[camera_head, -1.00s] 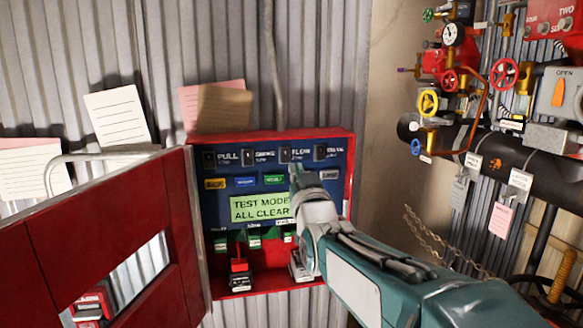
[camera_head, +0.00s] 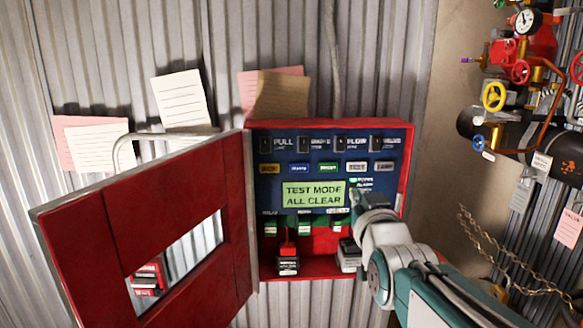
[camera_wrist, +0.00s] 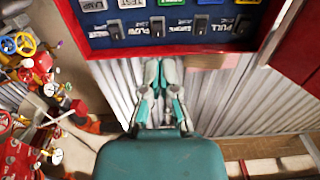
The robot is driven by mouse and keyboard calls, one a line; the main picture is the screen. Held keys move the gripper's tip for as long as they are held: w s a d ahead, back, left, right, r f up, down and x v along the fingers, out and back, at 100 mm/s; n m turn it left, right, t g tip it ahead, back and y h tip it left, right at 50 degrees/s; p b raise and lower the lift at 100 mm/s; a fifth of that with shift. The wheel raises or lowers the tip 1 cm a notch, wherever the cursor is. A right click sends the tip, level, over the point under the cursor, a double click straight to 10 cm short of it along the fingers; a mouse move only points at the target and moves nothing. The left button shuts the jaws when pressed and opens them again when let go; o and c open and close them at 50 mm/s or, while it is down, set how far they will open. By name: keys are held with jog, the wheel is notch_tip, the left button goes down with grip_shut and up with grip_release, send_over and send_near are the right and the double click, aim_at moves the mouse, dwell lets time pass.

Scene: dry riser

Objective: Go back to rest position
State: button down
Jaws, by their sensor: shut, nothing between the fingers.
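My gripper (camera_wrist: 160,68) shows in the wrist view with its two fingers together and nothing between them. In the head view my arm comes in from the lower right, and my gripper (camera_head: 356,194) is in front of the lower right of the red alarm panel box (camera_head: 408,165). I cannot tell whether it touches the panel. The panel's green screen (camera_head: 313,194) reads "TEST MODE ALL CLEAR". The panel (camera_wrist: 180,30) appears upside down at the top of the wrist view, beyond the fingertips.
The red panel door (camera_head: 110,230) stands open to the left. Valves and gauges with a yellow handwheel (camera_head: 494,96) and a dark pipe (camera_head: 520,140) are at the right. A chain (camera_head: 505,255) hangs below them. Paper notes (camera_head: 181,101) are on the corrugated wall.

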jog(key=s+a+f+g, duration=0.1)
jog(key=s+f+g, duration=1.1)
jog(key=s+f, duration=0.7)
jog(key=s, duration=0.3)
jog(key=shift+f+g, duration=0.2)
jog(key=shift+g, duration=0.2)
